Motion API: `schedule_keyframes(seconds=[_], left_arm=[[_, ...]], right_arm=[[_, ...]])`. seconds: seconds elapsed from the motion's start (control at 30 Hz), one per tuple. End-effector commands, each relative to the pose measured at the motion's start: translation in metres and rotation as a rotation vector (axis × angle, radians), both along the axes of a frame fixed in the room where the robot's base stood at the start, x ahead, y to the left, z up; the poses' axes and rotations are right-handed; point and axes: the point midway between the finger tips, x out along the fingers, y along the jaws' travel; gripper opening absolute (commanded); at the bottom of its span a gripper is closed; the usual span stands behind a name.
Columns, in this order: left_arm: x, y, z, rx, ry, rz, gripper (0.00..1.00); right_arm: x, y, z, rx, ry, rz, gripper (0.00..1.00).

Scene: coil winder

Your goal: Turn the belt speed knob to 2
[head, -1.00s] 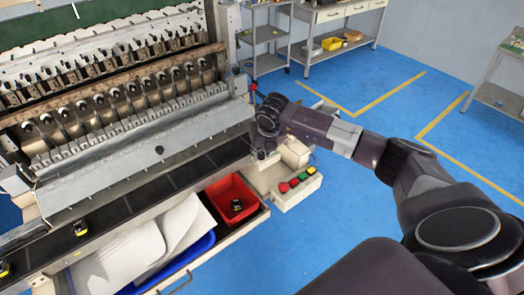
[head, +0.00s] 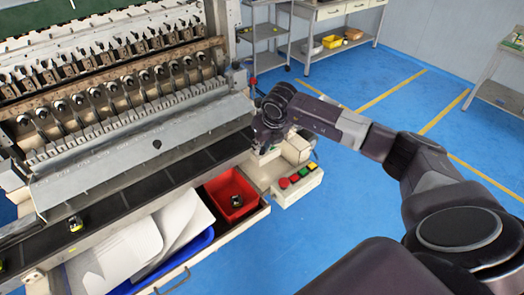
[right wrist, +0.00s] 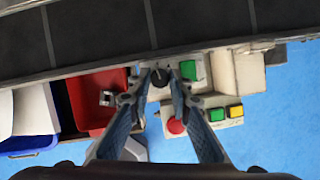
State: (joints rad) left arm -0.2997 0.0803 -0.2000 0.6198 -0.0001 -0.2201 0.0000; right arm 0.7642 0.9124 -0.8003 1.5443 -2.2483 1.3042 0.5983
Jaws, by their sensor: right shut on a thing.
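The belt speed knob (right wrist: 159,77) is a small dark knob with a pale pointer line, on the light control box at the end of the belt. My right gripper (right wrist: 161,82) points down on it, with one fingertip on each side, and is shut on it. I cannot read any numbers around the knob. In the head view my right wrist (head: 272,112) is over the box and hides the knob. My left gripper is not in view.
A green button (right wrist: 188,70) is close beside the right finger. A red button (right wrist: 175,126) lies below, with green and yellow ones to its right. A red bin (head: 231,194) and the dark belt (head: 150,185) are to the left. Blue floor is open to the right.

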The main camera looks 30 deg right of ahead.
Motion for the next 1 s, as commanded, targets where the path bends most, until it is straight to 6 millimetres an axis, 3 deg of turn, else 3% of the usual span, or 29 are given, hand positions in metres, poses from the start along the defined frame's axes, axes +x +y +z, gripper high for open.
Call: schedule_keyframes(seconds=[0.1, 0.4, 1.0], left_arm=[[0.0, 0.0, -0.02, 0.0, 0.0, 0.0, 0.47], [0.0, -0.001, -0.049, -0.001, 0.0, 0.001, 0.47], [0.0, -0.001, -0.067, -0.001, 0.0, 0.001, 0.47]], right_arm=[[0.001, -0.003, -0.004, -0.001, -0.005, 0.094, 0.0], [0.002, -0.004, -0.003, 0.001, -0.005, 0.346, 0.0], [0.002, -0.005, 0.001, 0.0, -0.005, 0.606, 0.0]])
